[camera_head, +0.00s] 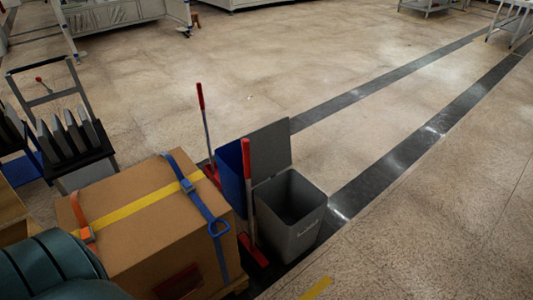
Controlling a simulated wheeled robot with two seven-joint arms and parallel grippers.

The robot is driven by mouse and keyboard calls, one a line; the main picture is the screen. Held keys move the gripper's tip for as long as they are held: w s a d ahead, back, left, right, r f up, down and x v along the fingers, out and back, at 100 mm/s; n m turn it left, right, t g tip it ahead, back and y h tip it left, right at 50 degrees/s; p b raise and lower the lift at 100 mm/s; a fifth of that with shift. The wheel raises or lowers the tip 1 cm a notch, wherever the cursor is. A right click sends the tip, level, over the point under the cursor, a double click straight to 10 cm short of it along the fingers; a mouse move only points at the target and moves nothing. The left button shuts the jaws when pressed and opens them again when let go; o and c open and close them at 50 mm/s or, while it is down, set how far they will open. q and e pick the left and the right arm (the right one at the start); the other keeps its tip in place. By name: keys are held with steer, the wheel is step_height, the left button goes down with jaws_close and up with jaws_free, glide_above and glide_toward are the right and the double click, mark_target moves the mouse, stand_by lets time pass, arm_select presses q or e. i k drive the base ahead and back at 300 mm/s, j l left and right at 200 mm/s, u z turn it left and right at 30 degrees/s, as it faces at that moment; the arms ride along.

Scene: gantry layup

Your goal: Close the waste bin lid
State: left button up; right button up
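A grey waste bin (289,239) stands on the floor right of the cardboard box. Its mouth is open and its inside looks dark and empty. The grey lid (269,150) stands raised, roughly upright, at the back edge of the bin. Neither of my grippers shows in the head view.
A strapped cardboard box (140,228) stands close on the bin's left. A red-handled broom (247,180) and a blue bin (230,172) are beside the waste bin; another red-handled tool (204,125) stands behind. Open floor (430,210) lies to the right.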

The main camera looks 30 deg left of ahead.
mark_target(271, 152)
steer(key=z, duration=0.4)
steer(key=i+j+z, duration=0.2)
steer(key=i, duration=2.1)
steer(key=i+l+u, duration=0.1)
steer(key=i, duration=0.6)
steer(key=i+u, duration=0.8)
steer(key=i+l+u, duration=0.15)
steer(key=i+u, duration=0.25)
steer(key=i+j+u, duration=0.2)
steer(key=u, duration=0.25)
steer(key=i+u, duration=0.75)
steer(key=u, duration=0.15)
steer(key=i+u, duration=0.3)
steer(key=i, duration=2.3)
steer(key=l+z, duration=0.05)
steer(key=l, duration=0.05)
